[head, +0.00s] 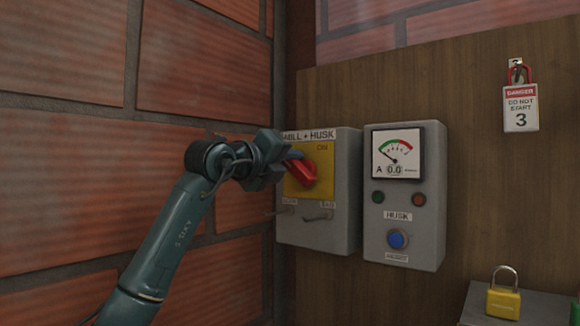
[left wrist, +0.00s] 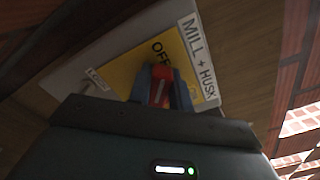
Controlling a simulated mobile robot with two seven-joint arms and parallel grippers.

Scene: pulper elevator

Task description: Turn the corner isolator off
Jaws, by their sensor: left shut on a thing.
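The corner isolator is a grey box (head: 340,205) labelled MILL + HUSK, on the wooden board beside the brick corner. Its yellow plate (head: 324,161) carries a red handle (head: 304,174), tilted down to the right in the head view. ON shows at the plate's upper right there; OFF shows on the plate in the left wrist view (left wrist: 128,74). My left gripper (head: 293,156) reaches in from the left and is shut on the red handle, which shows between its fingers in the left wrist view (left wrist: 160,92). The gripper hides part of the plate. My right gripper is not in view.
A grey panel (head: 403,225) with a meter near 0.0, lamps and a blue button stands close right of the isolator. A red padlock with a danger tag (head: 520,108) hangs further right. A yellow padlock (head: 503,301) sits on a grey surface at lower right. Brick wall lies left.

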